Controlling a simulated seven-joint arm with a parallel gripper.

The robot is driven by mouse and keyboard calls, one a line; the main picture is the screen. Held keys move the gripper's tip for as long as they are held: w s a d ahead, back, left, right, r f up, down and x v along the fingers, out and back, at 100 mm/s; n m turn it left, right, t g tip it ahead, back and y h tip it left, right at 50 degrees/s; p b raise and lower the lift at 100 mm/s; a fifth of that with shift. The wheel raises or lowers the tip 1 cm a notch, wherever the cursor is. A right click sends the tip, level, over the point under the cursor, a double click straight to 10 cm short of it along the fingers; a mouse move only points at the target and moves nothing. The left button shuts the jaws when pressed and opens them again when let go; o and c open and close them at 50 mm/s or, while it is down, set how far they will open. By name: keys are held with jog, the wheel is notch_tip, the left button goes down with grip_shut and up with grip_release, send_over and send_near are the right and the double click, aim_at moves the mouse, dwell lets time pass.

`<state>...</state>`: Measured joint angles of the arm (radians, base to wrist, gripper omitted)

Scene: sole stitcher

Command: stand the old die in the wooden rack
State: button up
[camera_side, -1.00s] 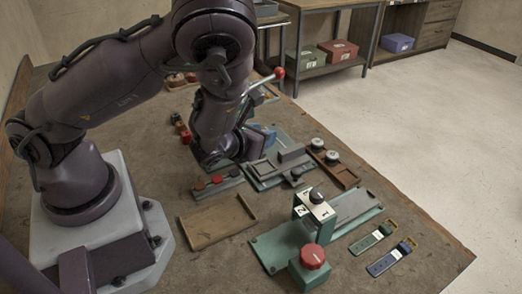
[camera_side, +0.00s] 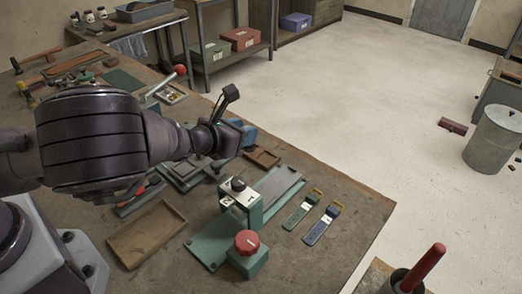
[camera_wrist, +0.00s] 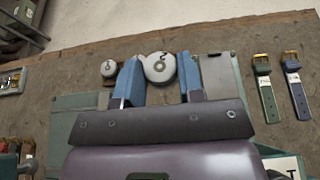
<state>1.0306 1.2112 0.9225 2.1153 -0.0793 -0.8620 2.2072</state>
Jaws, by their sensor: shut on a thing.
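My gripper (camera_wrist: 158,72) has two blue fingers in the wrist view. They are shut on a round, white-topped die (camera_wrist: 160,66) with dark marks, probably a 2. A smaller-looking white-topped die (camera_wrist: 108,68) stands just left of the left finger. In the side view my gripper (camera_side: 246,136) is low by the far side of the wooden rack (camera_side: 264,158), a small brown rack whose near part shows empty. The held die is hidden there by the gripper. Whether it touches the rack I cannot tell.
The green press (camera_side: 240,198) with a black knob and a red button (camera_side: 247,242) stands nearby. An empty wooden tray (camera_side: 147,234) lies to the left. Two straps (camera_side: 322,223) lie to the right. A red-tipped lever (camera_side: 180,70) rises behind my arm.

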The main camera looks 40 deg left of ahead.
send_over(262, 162)
jog(key=f, duration=0.6)
jog(key=shift+w+a, duration=0.15)
jog(key=shift+a, duration=0.05)
jog(key=shift+w+f, duration=0.15)
jog(key=shift+f, duration=1.55)
jog(key=shift+f, duration=0.1)
jog(key=o, duration=1)
